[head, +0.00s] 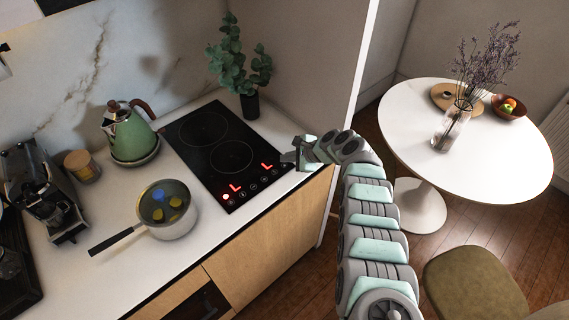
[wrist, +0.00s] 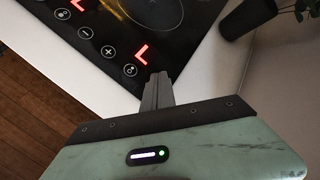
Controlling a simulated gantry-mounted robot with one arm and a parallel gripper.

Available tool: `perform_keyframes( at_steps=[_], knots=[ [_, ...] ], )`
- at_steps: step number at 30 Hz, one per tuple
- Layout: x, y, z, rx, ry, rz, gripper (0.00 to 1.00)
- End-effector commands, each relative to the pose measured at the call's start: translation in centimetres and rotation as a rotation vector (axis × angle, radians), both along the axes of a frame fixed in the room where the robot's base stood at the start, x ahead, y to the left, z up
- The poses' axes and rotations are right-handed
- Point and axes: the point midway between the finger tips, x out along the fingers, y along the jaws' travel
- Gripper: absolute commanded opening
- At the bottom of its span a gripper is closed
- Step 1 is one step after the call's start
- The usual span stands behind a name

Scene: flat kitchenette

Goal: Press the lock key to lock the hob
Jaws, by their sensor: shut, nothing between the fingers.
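The black glass hob (head: 188,152) is set in the white counter, with two ringed cooking zones. A row of round touch keys runs along the front edge. The wrist view shows several keys, among them the rightmost key (wrist: 130,70) with a small symbol I cannot read for certain. My gripper (head: 285,158) is shut and empty at the hob's right front corner. In the wrist view its fingertips (wrist: 158,77) are right of that key; contact is unclear.
A saucepan (head: 177,226) with its handle pointing left and a green kettle (head: 130,137) stand left of the hob. A vase of leaves (head: 250,105) stands behind its right side. A white round table (head: 405,105) is off to the right.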

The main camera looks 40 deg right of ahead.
Motion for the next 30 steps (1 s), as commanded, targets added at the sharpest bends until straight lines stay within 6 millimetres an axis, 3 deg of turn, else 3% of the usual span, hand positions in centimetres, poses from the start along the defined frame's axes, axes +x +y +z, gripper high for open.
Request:
perform_keyframes(
  at_steps=[8,24,30],
  knots=[
    [0.0,0.0,0.8,0.0,0.0,0.0,0.0],
    [0.0,0.1,6.0,-0.001,0.0,0.002,0.0],
    [0.0,0.0,6.0,0.0,0.001,0.001,0.0]
  ],
)
